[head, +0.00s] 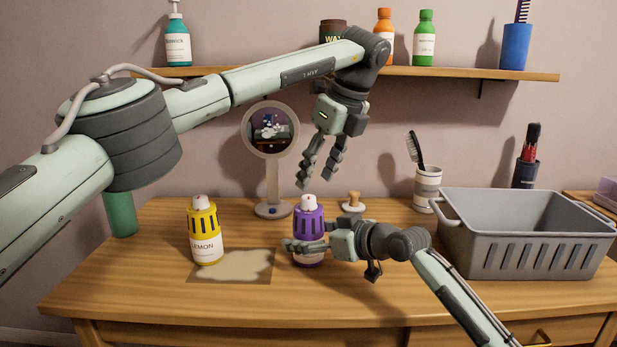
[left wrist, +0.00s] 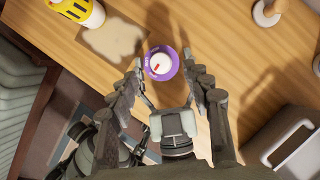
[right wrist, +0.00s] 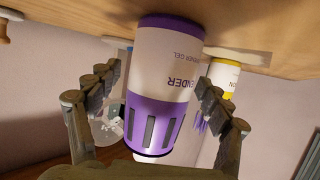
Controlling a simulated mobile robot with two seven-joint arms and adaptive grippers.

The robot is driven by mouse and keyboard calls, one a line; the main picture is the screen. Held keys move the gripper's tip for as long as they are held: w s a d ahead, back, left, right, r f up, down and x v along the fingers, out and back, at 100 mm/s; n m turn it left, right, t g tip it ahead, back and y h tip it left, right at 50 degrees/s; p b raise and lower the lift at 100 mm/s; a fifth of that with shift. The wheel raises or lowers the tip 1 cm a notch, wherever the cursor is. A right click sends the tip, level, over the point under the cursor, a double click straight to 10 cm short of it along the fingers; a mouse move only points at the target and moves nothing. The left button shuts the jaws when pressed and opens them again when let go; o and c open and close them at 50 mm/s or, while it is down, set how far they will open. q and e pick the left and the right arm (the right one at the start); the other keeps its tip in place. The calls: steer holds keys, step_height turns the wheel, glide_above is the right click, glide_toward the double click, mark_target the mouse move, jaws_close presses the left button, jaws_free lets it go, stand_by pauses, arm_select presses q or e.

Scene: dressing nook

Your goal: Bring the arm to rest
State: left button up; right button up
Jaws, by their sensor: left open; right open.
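My left gripper (head: 316,180) is open and empty, pointing down in the air above and behind the purple can (head: 308,225). In the left wrist view the can (left wrist: 161,64) shows from above, beyond the fingertips. My right gripper (head: 296,246) is open, low over the table, with its fingers around the purple can's lower half. In the right wrist view the can (right wrist: 162,85), with a white label and purple top, lies between the spread fingers. It stands on the table; contact with the fingers cannot be told.
A round mirror (head: 273,208), stamp (head: 353,203), toothbrush cup (head: 427,187) and grey basket (head: 530,250) stand around. A shelf (head: 450,72) with bottles runs behind my left arm.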

mark_target(308, 197)
arm_select(q)
steer(key=x, duration=0.5)
steer(key=shift+a+f, duration=0.1)
steer(key=shift+f, duration=0.15)
steer(key=shift+r+m+h, duration=0.15)
steer(key=shift+m+h, duration=0.15)
steer(key=shift+m, duration=0.4)
steer(key=m+h, duration=0.1)
steer(key=m, duration=0.2)
steer(key=shift+s+a+r+t, duration=0.1)
steer(key=shift+s+t, duration=0.05)
steer(key=shift+t, duration=0.25)
steer(key=m+h, duration=0.2)
steer(key=m, duration=0.4)
